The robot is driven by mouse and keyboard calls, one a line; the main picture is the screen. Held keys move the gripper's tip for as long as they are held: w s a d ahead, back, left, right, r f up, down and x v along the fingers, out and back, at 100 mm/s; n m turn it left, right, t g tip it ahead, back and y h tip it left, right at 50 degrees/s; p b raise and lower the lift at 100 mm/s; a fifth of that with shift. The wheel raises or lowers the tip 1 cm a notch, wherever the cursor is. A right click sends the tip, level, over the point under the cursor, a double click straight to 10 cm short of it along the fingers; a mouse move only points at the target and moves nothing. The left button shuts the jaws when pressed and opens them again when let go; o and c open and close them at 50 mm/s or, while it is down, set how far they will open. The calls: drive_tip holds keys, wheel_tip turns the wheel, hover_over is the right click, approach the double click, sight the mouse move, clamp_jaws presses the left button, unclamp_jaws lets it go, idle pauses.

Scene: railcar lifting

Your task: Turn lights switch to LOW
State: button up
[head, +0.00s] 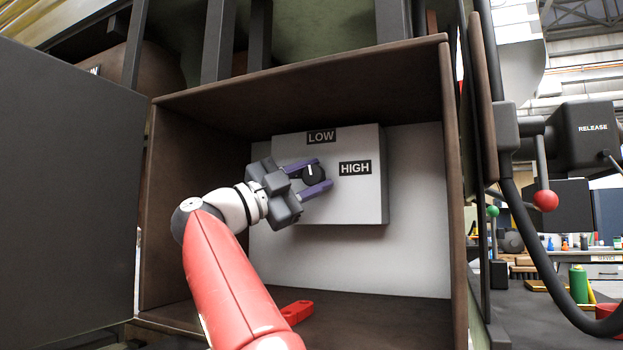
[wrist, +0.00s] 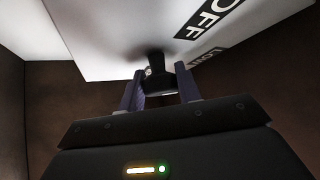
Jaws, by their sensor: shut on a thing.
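The lights switch is a black round knob (head: 313,175) on a pale grey box (head: 355,203) inside an open brown cabinet. Its white mark points about straight up, toward the LOW label (head: 321,137) above it. The HIGH label (head: 355,168) is to its right. My gripper (head: 318,174) reaches in from the left, with its purple fingers on either side of the knob, shut on it. In the wrist view the knob (wrist: 157,82) sits between the fingers, and an OFF label (wrist: 208,17) shows on the panel. OFF is hidden behind my gripper in the head view.
The cabinet's dark door (head: 65,190) stands open at the left. A red handle-like object (head: 297,312) lies on the cabinet floor. Outside at the right are a red-ball lever (head: 545,200) and a RELEASE box (head: 592,135).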

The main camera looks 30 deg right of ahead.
drive_tip(key=shift+m+y, duration=0.3)
drive_tip(key=shift+m, duration=0.2)
drive_tip(key=o, duration=1)
drive_tip(key=shift+c, duration=0.2)
drive_tip(key=v, duration=0.7)
drive_tip(key=shift+a+b, duration=0.4)
drive_tip(key=shift+w+f, duration=0.1)
drive_tip(key=shift+f, duration=0.05)
